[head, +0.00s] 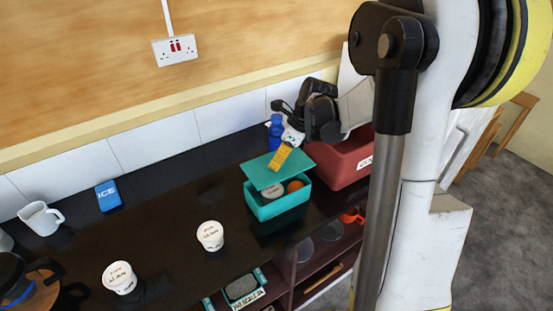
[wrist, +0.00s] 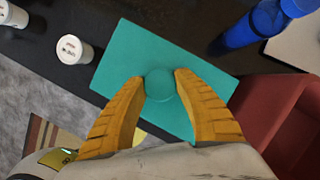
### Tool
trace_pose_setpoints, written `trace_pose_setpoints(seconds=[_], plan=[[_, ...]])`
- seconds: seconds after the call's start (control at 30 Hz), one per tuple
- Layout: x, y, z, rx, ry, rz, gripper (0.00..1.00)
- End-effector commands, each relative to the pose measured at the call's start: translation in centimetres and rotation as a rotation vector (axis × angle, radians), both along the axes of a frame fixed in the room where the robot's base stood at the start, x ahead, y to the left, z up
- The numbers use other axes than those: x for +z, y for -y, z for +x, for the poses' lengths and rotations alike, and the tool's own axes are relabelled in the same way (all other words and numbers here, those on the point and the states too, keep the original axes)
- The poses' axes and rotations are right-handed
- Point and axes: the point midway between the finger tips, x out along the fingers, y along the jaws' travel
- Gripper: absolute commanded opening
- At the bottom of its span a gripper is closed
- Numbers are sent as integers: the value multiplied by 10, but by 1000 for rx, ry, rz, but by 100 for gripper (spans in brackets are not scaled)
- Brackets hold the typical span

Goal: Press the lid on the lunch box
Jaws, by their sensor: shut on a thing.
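The teal lunch box (head: 275,208) stands on the black counter, with a pale round tub (head: 274,190) and an orange item (head: 295,186) inside. The teal lid (head: 262,170) is above the box, tilted and apart from its front rim, so the contents show. My gripper (head: 280,158) is over the lid. In the wrist view my gripper (wrist: 160,84) has its yellow fingers on both sides of the round knob of the lid (wrist: 140,50) and is shut on it. The lid hides the box in the wrist view.
A red bin (head: 343,165) stands close to the right of the box, and a blue bottle (head: 276,132) stands behind it. Two white tubs (head: 210,236) (head: 119,278), a blue ice pack (head: 108,196) and a white mug (head: 41,217) are to the left. Open shelves lie below the counter edge.

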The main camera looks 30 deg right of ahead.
Motion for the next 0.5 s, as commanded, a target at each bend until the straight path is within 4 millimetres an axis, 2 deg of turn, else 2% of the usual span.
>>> trace_pose_setpoints(seconds=[0.27, 0.5], plan=[[-1, 0, 0, 0, 0, 0, 6], [-11, 0, 0, 0, 0, 0, 6]])
